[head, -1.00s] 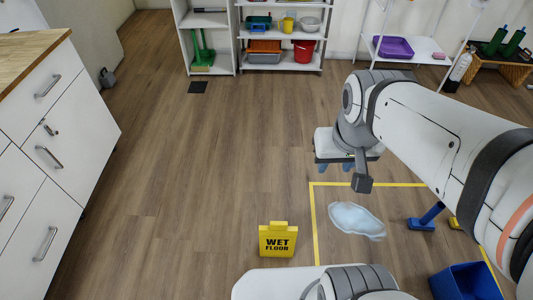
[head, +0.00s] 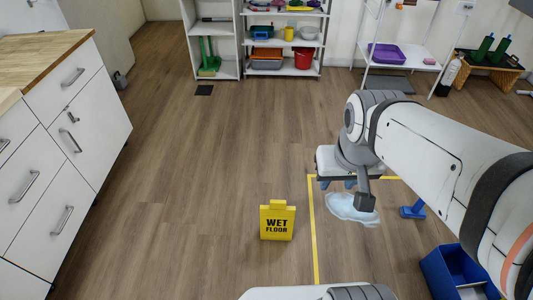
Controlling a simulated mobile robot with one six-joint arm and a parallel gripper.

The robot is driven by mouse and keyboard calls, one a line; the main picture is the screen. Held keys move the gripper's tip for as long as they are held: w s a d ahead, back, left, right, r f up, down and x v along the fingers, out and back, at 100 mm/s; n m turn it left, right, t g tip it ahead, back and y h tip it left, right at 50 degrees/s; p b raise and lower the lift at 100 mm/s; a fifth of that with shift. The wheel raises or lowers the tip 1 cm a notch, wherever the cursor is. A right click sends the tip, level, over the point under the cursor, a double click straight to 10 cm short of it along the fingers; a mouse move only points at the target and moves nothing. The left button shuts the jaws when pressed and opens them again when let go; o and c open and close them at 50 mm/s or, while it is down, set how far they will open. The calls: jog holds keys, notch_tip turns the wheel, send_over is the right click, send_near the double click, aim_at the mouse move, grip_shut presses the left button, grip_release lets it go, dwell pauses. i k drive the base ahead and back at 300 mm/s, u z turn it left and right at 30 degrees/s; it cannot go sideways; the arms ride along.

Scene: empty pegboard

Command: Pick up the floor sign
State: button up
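The yellow floor sign (head: 277,222), marked "WET FLOOR", stands upright on the wooden floor just left of the yellow tape line. My gripper (head: 350,184) hangs at the end of my arm, right of the sign and above it in the picture, over the taped area. Its blue-grey fingertips show only in part below the white gripper body. They look apart, with nothing visible between them. The gripper is clear of the sign.
A pale puddle (head: 352,209) lies inside the yellow tape (head: 314,240). A blue bin (head: 455,270) and a blue-handled tool (head: 412,212) are at right. White drawers (head: 60,150) line the left. Shelves (head: 285,45) stand at the back. Floor left of the sign is free.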

aim_at(276, 219)
jog(key=z, duration=0.15)
jog(key=i, duration=0.85)
jog(key=u, duration=0.05)
